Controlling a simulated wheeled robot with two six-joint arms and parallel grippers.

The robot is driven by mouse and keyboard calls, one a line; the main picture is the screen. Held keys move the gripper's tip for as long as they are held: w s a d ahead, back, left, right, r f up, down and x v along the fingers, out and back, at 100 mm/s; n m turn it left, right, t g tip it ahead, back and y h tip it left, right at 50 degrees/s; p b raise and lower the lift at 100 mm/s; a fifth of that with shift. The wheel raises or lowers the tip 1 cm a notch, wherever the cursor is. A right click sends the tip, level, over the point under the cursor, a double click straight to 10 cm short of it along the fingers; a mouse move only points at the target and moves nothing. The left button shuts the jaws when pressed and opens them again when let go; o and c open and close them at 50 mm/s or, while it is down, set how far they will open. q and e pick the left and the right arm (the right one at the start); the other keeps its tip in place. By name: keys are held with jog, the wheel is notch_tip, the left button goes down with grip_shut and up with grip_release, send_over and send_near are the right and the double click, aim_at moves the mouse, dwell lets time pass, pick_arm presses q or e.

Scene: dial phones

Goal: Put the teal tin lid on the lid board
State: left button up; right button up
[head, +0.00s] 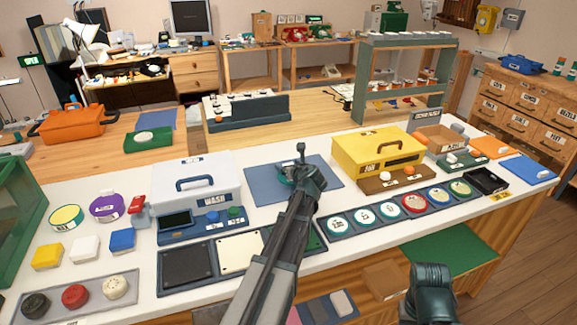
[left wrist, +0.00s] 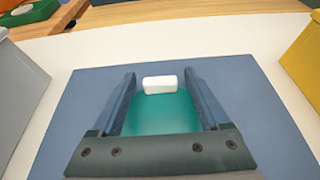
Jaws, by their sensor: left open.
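The teal tin lid (left wrist: 162,116) has a white block-shaped knob (left wrist: 160,84) and lies over a blue-grey flat board (left wrist: 250,85) in the left wrist view. In the head view the lid (head: 284,176) is mostly hidden by my left gripper (head: 302,172), which is over the same board (head: 326,170). My left gripper (left wrist: 160,98) is open, with one finger on each side of the lid. I cannot tell whether the fingers touch it. No readable label shows which surface is the lid board. The fingers of my right gripper do not show.
A white box marked WASH (head: 200,187) stands left of the board and a yellow box (head: 375,152) stands right. A row of round labelled lids (head: 388,209) lies in front right. Square plates (head: 187,262) lie in front left. Shelving (head: 404,41) stands behind.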

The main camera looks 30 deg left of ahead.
pick_arm(q)
jog(key=p+v, duration=0.4)
jog(key=v, duration=0.8)
jog(key=shift+d+r, duration=0.1)
jog(key=shift+w, duration=0.1)
